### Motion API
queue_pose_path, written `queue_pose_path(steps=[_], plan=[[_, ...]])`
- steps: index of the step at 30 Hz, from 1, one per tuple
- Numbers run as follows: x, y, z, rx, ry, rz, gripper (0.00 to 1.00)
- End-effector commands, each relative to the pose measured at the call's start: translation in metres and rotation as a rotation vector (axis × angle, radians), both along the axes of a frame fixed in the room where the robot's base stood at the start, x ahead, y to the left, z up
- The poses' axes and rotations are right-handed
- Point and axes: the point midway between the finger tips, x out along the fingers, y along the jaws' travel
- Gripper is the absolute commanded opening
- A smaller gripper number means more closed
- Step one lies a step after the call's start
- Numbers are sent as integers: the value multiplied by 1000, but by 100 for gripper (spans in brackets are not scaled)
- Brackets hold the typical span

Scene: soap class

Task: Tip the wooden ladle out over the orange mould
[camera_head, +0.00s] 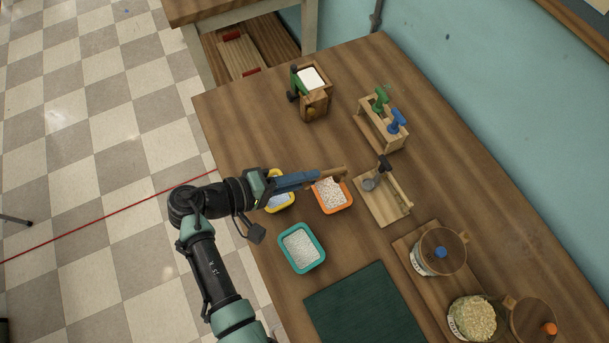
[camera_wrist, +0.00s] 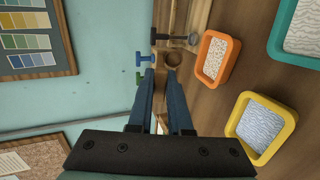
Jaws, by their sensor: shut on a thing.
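My gripper (camera_head: 316,177) has blue fingers that are shut on the wooden ladle (camera_head: 338,173). The ladle is held above the table, over the far edge of the orange mould (camera_head: 345,207) in the head view. In the wrist view my gripper (camera_wrist: 155,73) holds the ladle, whose round brown cup (camera_wrist: 173,60) shows past the fingertips, left of the orange mould (camera_wrist: 234,50). I cannot tell how far the cup is tilted or what is in it. The orange mould holds pale, grainy stuff.
A yellow mould (camera_head: 286,205) lies under my fingers and a teal mould (camera_head: 301,268) nearer. A wooden stand with a metal cup (camera_head: 385,200) is close right of the orange mould. A green mat (camera_head: 368,310) is bare.

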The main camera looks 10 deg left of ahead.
Motion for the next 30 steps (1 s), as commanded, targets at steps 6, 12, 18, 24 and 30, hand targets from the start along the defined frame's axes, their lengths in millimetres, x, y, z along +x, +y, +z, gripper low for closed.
queue_pose_path(steps=[6,12,18,24,30], plan=[[0,0,0,0,0,0,0],[0,0,0,0,0,0,0],[0,-1,2,0,0,-1,0],[1,-1,3,3,1,1,0],[2,-4,6,36,24,-1,0]])
